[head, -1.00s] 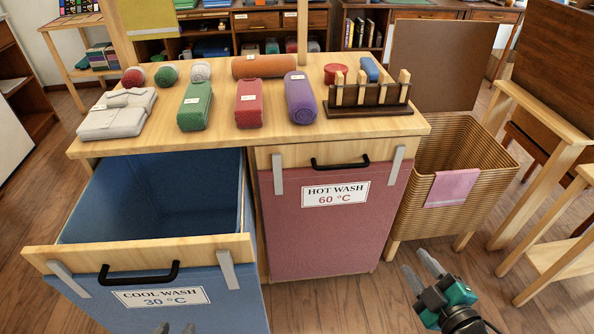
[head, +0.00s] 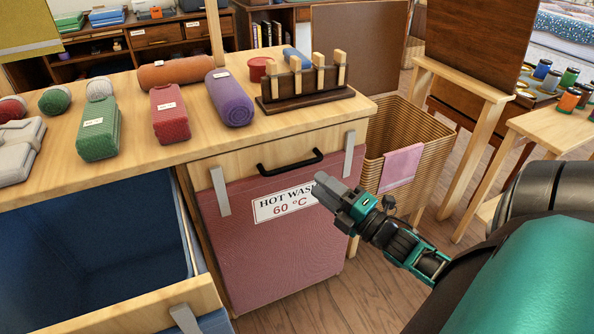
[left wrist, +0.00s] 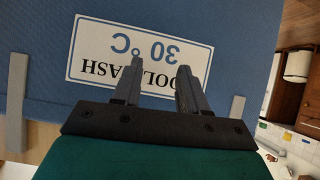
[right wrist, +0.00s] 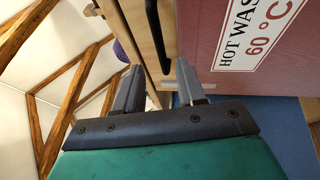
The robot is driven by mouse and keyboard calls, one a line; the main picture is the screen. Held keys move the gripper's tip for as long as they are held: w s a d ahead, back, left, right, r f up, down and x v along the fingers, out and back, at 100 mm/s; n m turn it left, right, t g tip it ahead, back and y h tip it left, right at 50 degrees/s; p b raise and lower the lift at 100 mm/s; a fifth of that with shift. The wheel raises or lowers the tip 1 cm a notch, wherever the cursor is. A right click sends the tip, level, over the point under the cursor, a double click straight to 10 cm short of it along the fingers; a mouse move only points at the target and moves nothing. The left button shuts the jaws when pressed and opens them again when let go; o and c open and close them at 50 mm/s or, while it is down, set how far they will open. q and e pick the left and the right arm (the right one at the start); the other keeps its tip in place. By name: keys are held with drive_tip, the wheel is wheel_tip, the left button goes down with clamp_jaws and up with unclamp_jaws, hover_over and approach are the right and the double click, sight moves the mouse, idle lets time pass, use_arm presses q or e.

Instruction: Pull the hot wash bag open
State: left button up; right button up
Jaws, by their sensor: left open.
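The hot wash bag (head: 265,245) is a dusty-red front with a white "HOT WASH 60 °C" label and a wooden top rail. It sits closed under the tabletop. Its black bar handle (head: 290,162) is on the rail. My right gripper (head: 325,188) is in front of the label, below and right of the handle in the head view. In the right wrist view its fingers (right wrist: 160,85) are apart and empty, with the handle (right wrist: 155,35) beyond them. My left gripper (left wrist: 155,75) is open and empty in front of the "COOL WASH 30 °C" label; it is not in the head view.
The blue cool wash bag (head: 90,245) is pulled out at left. The table (head: 190,150) carries rolled and folded cloths and a wooden peg rack (head: 305,95). A wicker basket (head: 420,150) with a pink cloth stands at right. Floor shows right of the hot wash bag.

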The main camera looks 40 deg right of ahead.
sight(300, 171)
drive_tip(key=b+x, duration=0.1)
drive_tip(key=x, duration=0.6)
drive_tip(key=shift+w+f, duration=0.1)
drive_tip(key=shift+c, duration=0.4)
clamp_jaws()
